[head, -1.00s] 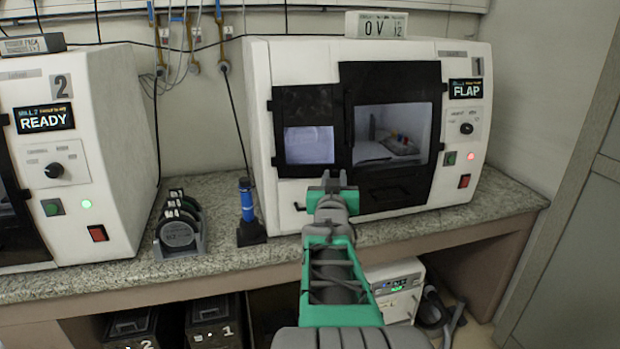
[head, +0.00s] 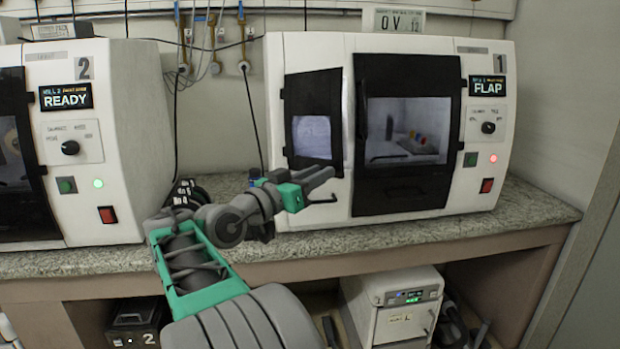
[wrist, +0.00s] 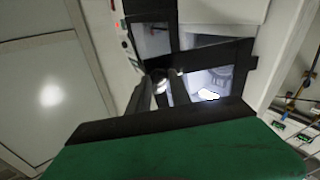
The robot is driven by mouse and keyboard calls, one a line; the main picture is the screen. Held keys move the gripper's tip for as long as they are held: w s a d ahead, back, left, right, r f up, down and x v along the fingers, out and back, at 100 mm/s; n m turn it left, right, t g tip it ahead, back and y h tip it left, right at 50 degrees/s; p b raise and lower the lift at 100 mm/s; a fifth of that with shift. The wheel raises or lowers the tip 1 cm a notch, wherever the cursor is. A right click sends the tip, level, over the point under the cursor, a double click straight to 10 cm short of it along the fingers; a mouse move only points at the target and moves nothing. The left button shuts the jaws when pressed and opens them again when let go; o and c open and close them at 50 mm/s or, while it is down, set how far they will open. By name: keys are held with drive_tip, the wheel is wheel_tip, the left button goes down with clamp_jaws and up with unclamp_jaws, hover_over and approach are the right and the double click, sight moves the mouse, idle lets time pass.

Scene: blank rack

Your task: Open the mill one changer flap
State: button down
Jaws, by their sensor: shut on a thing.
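Mill one (head: 395,45) is the white machine on the right; its screen (head: 488,86) reads FLAP. The changer flap (head: 312,90) is the small black-framed panel with a pale window, left of the big dark door (head: 408,185). My gripper (head: 325,177) reaches in from the lower left to the flap's lower edge. In the wrist view the closed fingers (wrist: 166,82) meet the black framing. The jaws are shut on what seems to be the flap's handle, which the fingers mostly hide.
Mill two (head: 125,110), showing READY, stands on the left of the granite bench (head: 440,228). My arm partly covers a dark numbered rack (head: 185,190) between the mills. A white box unit (head: 395,300) sits under the bench. A sign (head: 399,20) stands atop mill one.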

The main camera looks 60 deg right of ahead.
drive_tip(key=shift+f, duration=0.1)
drive_tip(key=c, duration=1.2)
unclamp_jaws()
